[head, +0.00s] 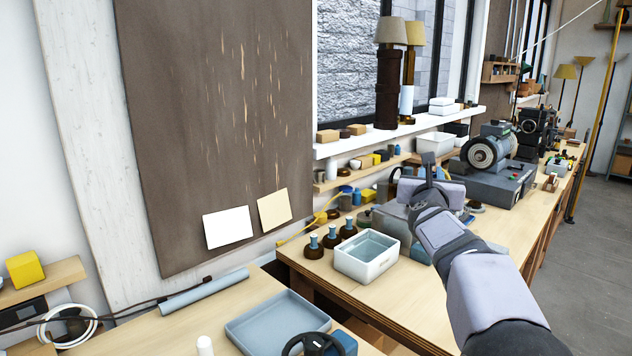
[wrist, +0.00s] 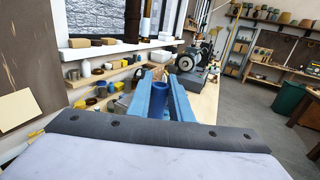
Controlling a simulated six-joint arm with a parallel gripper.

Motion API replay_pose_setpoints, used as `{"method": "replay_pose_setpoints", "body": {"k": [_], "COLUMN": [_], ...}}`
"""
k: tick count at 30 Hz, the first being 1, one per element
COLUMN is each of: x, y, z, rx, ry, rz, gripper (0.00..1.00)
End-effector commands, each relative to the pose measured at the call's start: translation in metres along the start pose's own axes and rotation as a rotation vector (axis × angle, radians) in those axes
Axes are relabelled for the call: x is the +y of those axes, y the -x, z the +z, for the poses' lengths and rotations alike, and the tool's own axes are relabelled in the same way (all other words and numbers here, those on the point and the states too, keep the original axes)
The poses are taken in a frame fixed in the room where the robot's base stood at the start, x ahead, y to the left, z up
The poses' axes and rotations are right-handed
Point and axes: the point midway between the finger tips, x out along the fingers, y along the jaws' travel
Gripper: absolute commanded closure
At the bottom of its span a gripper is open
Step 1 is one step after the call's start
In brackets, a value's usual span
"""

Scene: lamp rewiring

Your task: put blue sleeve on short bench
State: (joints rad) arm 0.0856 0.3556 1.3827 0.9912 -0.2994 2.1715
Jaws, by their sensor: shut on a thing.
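My gripper (head: 427,166) is held out above the long bench in the head view, right of the white bin. In the wrist view its two blue fingers (wrist: 160,84) are shut on the blue sleeve (wrist: 158,87), a dark blue cylinder between them. In the head view I cannot make out the sleeve at the gripper. A lower wooden bench (head: 130,328) at the front left, apart from the long bench, appears to be the short bench. A blue-grey tray (head: 240,334) lies on it.
On the front bench are a pale blue-grey tube (head: 204,292), a dark cable and a black wheel-like part (head: 307,345). The long bench (head: 330,291) carries a white bin (head: 350,265), dark-based bottles (head: 331,237) and a grinder (head: 488,152). A shelf with lamps stands behind.

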Motion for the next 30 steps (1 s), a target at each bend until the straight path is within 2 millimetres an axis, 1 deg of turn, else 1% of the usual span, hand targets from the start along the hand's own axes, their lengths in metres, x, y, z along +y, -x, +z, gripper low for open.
{"method": "replay_pose_setpoints", "body": {"k": [1,6,9,14,19,23,26,30], "x": [0.0,0.0,0.0,0.0,0.0,-0.001,-0.001,-0.003], "y": [0.0,0.0,0.0,0.0,0.0,0.0,0.0,-0.001], "z": [0.018,0.041,0.049,0.054,0.053,0.046,0.036,0.013], "rx": [0.0,0.0,0.0,0.0,0.0,0.0,0.0,0.0], "ry": [0.0,0.0,0.0,0.0,0.0,0.0,0.0,0.001], "rz": [0.0,0.0,0.0,0.0,0.0,-0.001,-0.002,-0.005], "gripper": [1.0,1.0,1.0,1.0,1.0,1.0,1.0,1.0]}}
